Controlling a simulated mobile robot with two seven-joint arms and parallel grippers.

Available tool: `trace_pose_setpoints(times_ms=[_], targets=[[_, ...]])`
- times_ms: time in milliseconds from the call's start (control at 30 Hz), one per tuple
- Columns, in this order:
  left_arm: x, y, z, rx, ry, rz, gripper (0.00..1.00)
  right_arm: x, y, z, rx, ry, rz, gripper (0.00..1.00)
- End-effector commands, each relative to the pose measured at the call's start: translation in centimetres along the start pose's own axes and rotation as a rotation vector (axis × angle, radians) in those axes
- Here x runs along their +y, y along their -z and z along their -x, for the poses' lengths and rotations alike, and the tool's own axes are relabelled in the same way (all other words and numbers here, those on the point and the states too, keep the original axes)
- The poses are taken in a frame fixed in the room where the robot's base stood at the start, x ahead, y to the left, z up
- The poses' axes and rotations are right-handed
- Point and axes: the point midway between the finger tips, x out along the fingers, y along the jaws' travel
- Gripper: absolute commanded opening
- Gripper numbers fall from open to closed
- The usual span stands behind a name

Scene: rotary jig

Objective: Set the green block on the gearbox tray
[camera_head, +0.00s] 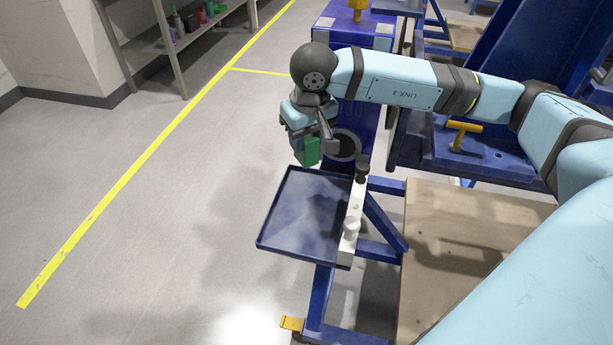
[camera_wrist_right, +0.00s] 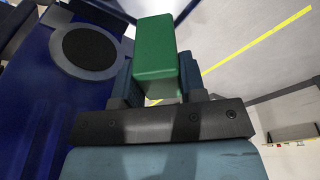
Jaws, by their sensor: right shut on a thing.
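The green block (camera_head: 308,152) is held in my right gripper (camera_head: 312,140), which is shut on it. The block hangs above the far edge of the gearbox tray (camera_head: 305,205), apart from the tray as far as I can tell. In the right wrist view the green block (camera_wrist_right: 156,50) sits between the two fingers of my right gripper (camera_wrist_right: 157,78). The tray is a shallow dark blue pan and looks empty. My left gripper is not in view.
A white bar (camera_head: 353,222) with knobs runs along the tray's right side. The blue gearbox housing (camera_head: 352,120) with a dark round face stands just behind. A wooden board (camera_head: 465,235) lies to the right. Open floor lies left, with a shelf (camera_head: 170,40) at the back.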

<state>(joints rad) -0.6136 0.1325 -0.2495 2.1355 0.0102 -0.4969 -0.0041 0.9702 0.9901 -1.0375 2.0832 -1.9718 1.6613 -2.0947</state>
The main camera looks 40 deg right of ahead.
Motion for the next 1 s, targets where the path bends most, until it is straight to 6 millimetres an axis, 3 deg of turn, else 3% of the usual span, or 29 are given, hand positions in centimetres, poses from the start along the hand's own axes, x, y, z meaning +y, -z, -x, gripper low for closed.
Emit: trace_pose_setpoints(times_ms=[33, 200, 467, 700, 1000], targets=[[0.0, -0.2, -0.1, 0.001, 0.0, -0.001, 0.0, 0.0, -0.3, -1.5, -0.003, -0.001, -0.001, 0.04], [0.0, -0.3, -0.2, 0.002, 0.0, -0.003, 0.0, 0.0, -0.7, -4.9, 0.0, 0.0, 0.0, 0.04], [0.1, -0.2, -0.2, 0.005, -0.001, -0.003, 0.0, 0.0, -1.0, -6.8, 0.002, 0.0, 0.0, 0.04], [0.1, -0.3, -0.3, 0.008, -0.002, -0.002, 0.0, 0.0, -1.5, -10.2, -0.001, 0.0, 0.0, 0.04], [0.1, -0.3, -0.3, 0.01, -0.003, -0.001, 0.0, 0.0, -1.5, -10.5, 0.003, 0.001, 0.0, 0.04]])
